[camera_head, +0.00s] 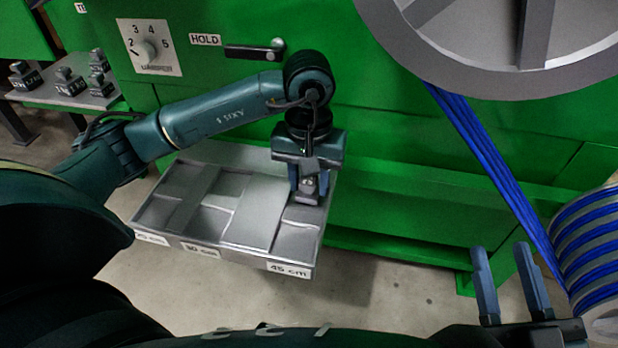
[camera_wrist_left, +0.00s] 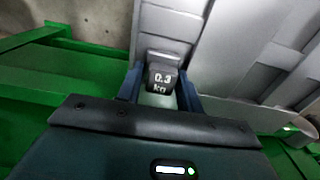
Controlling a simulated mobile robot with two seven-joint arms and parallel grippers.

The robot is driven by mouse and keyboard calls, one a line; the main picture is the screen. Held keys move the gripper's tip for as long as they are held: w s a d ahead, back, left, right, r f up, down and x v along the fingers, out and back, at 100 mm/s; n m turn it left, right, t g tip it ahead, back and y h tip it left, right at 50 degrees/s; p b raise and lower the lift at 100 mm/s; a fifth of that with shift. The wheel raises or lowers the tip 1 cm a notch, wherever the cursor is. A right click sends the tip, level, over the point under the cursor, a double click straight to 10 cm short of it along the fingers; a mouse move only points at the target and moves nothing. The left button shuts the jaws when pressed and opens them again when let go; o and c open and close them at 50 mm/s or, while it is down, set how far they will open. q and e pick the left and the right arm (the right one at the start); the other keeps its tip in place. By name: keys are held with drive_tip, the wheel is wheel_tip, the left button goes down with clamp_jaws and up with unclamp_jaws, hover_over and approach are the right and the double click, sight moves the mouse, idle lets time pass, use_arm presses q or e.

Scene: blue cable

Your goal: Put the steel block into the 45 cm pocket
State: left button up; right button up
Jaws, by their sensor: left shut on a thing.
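The steel block (camera_head: 308,186), a small dark weight, is marked 0.3 kg in the left wrist view (camera_wrist_left: 162,77). My left gripper (camera_head: 309,194) points down and is shut on it, with a blue finger on each side. The block is at the right end of the grey tray, at the back part of the pocket labelled 45 cm (camera_head: 296,238). I cannot tell whether it touches the pocket floor. My right gripper (camera_head: 500,250) is at the lower right, its two blue fingers apart and nothing between them.
The tray (camera_head: 232,250) has other pockets to the left, one labelled 30 cm. A green machine (camera_head: 400,130) with a dial (camera_head: 147,50) and a HOLD lever (camera_head: 255,52) stands behind. Several weights (camera_head: 70,80) sit on a shelf. Blue cable (camera_head: 480,145) runs to a spool (camera_head: 590,245).

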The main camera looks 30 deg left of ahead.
use_arm(q)
drive_tip(key=o, duration=1.2)
use_arm(e)
drive_tip(key=shift+r, duration=0.15)
